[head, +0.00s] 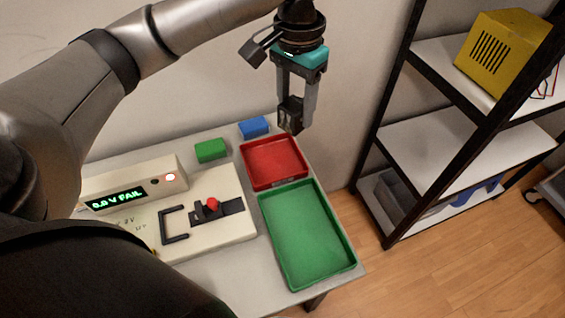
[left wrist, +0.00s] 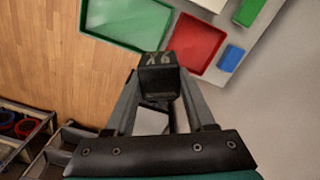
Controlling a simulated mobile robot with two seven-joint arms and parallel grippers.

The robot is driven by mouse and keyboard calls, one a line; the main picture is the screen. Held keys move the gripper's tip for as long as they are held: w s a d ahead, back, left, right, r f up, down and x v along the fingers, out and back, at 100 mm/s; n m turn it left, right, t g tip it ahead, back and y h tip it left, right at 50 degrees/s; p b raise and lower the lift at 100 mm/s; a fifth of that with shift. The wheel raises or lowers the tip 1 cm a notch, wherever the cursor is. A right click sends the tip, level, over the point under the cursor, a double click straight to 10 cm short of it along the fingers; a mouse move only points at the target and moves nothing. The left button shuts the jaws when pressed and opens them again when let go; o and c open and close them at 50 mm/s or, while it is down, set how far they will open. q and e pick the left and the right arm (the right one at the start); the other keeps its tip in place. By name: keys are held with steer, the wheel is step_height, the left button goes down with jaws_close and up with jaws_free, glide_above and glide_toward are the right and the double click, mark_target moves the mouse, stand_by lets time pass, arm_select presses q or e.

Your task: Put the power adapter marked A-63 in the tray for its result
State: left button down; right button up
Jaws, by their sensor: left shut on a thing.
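My left gripper (head: 293,120) is shut on a small black block, the power adapter (head: 290,112). It holds the adapter in the air, near the far right corner of the red tray (head: 275,160) in the head view. The adapter (left wrist: 160,78) also shows between the fingers in the left wrist view; pale marks on it are too blurred to read. The empty green tray (head: 305,235) lies in front of the red tray, which is empty too. The tester (head: 130,185) has a green display reading "0.0 V FAIL" and a lit red lamp. My right gripper is out of view.
A green block (head: 211,150) and a blue block (head: 253,127) lie on the table behind the tester. The tester's base carries a black bracket and a red-knobbed lever (head: 213,204). A black-framed shelf (head: 440,140) with a yellow box (head: 500,52) stands to the right.

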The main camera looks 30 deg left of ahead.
mark_target(293, 96)
arm_select(q)
steer(key=w+a+m, duration=0.1)
steer(key=w+a+f+m, duration=0.1)
steer(key=w, duration=0.1)
steer(key=shift+w+a, duration=0.1)
steer(key=shift+w, duration=0.15)
steer(key=w+a+f+m+b, duration=0.1)
steer(key=w+a+f+m, duration=0.15)
steer(key=a, duration=0.35)
steer(key=shift+m, duration=0.45)
steer(key=f+b, duration=0.2)
steer(key=f, duration=0.4)
steer(key=f+b, duration=0.2)
steer(key=f, duration=0.5)
steer(key=f+b, duration=0.2)
steer(key=f, duration=0.5)
steer(key=shift+s+a+f, duration=0.1)
steer(key=shift+a+f, duration=0.1)
steer(key=shift+a, duration=0.1)
steer(key=shift+f, duration=0.2)
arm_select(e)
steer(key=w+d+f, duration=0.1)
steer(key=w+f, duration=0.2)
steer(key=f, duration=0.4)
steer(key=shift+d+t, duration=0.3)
